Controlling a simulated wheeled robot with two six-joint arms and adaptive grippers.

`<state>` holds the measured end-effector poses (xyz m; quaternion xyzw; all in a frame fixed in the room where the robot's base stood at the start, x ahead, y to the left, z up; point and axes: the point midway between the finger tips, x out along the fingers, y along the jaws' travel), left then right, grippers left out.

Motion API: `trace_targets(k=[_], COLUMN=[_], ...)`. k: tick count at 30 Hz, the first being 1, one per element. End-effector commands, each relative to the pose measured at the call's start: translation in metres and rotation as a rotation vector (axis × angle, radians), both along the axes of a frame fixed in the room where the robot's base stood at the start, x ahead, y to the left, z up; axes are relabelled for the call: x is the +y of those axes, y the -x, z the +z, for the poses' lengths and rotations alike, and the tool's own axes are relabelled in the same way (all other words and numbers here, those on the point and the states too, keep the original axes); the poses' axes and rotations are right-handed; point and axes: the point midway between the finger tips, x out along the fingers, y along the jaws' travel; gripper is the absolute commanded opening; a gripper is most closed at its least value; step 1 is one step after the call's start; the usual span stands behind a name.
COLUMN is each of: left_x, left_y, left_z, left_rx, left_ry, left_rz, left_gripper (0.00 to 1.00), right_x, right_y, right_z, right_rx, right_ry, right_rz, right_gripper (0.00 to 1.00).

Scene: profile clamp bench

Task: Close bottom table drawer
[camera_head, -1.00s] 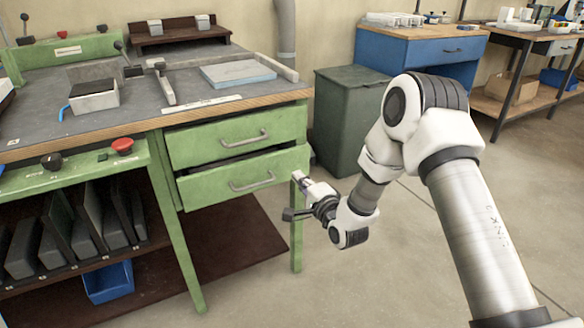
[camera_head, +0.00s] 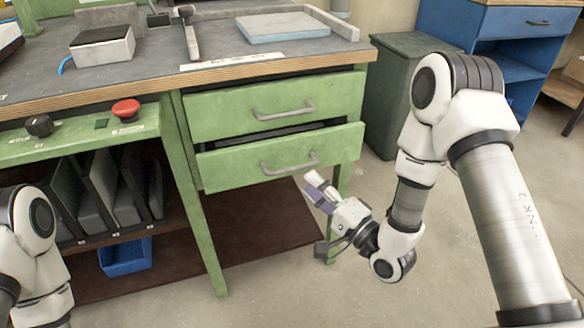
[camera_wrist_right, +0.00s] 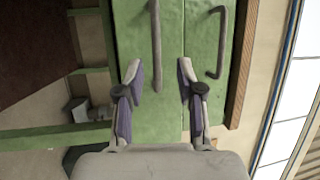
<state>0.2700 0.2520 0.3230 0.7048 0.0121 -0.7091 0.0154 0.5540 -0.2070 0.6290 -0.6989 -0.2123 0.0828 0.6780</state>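The green bottom drawer (camera_head: 235,168) of the workbench stands slightly open, with a dark gap above its front. Its grey bar handle (camera_head: 289,163) faces me. My right gripper (camera_head: 315,187) is just in front of and below the drawer's right part. In the right wrist view the gripper (camera_wrist_right: 160,72) is open and empty. The bottom drawer (camera_wrist_right: 138,30) fills the view ahead, and its handle (camera_wrist_right: 156,45) lies between the fingers' lines; I cannot tell whether they touch anything. My left arm shows at the lower left, but its gripper is out of view.
The shut-looking top drawer (camera_head: 225,113) is above, under the worktop (camera_head: 165,87). A dark green bin (camera_head: 385,110) stands right of the bench. A green bench leg (camera_head: 203,245) and a lower shelf (camera_head: 265,225) are below. Open floor lies in front.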

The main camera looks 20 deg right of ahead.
Motion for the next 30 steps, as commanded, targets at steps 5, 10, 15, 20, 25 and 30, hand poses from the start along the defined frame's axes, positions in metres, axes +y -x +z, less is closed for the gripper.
trace_targets(k=[5,10,15,20,25,30], left_x=[0.000,0.000,0.000,0.000,0.000,0.000], left_y=[0.001,0.001,0.001,0.001,0.001,0.001], left_z=[-0.010,-0.016,-0.024,-0.025,-0.025,-0.025], left_rx=[0.002,0.001,0.001,0.001,0.001,0.001], left_ry=[0.000,0.000,0.000,0.000,0.000,0.000], left_rz=[0.001,0.000,0.001,0.001,0.000,0.000], left_gripper=[0.36,0.36,0.36,0.36,0.36,0.36], right_x=[0.005,0.016,0.029,0.035,0.034,0.034], right_y=[-0.003,-0.027,-0.056,-0.069,-0.070,-0.070], right_z=[-0.011,-0.007,-0.002,0.002,0.003,0.002], right_rx=[0.006,0.001,0.003,0.007,0.008,0.008], right_ry=[0.004,0.008,0.007,0.005,0.003,0.003], right_rz=[0.008,0.009,0.008,0.006,0.005,0.005], right_gripper=[0.37,0.37,0.37,0.37,0.37,0.00])
